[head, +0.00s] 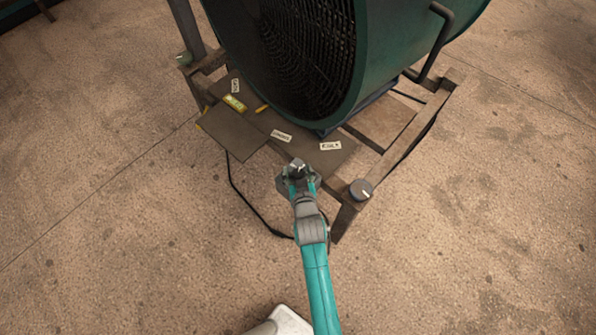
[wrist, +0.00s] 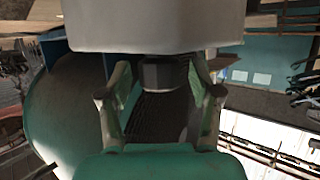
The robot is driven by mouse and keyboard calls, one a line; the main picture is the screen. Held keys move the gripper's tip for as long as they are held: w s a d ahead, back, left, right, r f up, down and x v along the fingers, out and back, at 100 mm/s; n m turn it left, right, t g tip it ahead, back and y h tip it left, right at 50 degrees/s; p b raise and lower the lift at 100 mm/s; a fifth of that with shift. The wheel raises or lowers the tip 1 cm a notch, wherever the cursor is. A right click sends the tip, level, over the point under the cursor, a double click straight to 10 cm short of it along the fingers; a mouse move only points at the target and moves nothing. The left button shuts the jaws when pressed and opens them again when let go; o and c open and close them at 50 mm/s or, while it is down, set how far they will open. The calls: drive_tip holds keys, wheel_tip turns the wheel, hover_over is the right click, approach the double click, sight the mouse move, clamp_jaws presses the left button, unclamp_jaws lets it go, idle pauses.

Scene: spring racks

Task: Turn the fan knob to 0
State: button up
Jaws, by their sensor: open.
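A second, grey knob (head: 361,190) with a light pointer mark sits on the front right corner, clear of my gripper. Neither knob's setting can be read.
The frame (head: 425,120) carries a board with a few white labels (head: 330,146) and a yellow-green one (head: 235,103), too small to read surely. A black cable (head: 237,190) hangs to the floor. A post (head: 187,25) rises at the left. The concrete floor (head: 120,220) around is open.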

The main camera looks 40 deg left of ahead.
drive_tip(key=shift+c, duration=0.2)
drive_tip(key=c, duration=1.1)
drive_tip(key=shift+n+g+y, duration=0.8)
drive_tip(key=shift+n, duration=0.2)
drive_tip(key=shift+w+n+g+y, duration=0.1)
drive_tip(key=shift+n+g+y, duration=0.8)
drive_tip(key=shift+n+g, duration=2.1)
drive_tip(key=shift+g, duration=0.3)
drive_tip(key=o, duration=1.1)
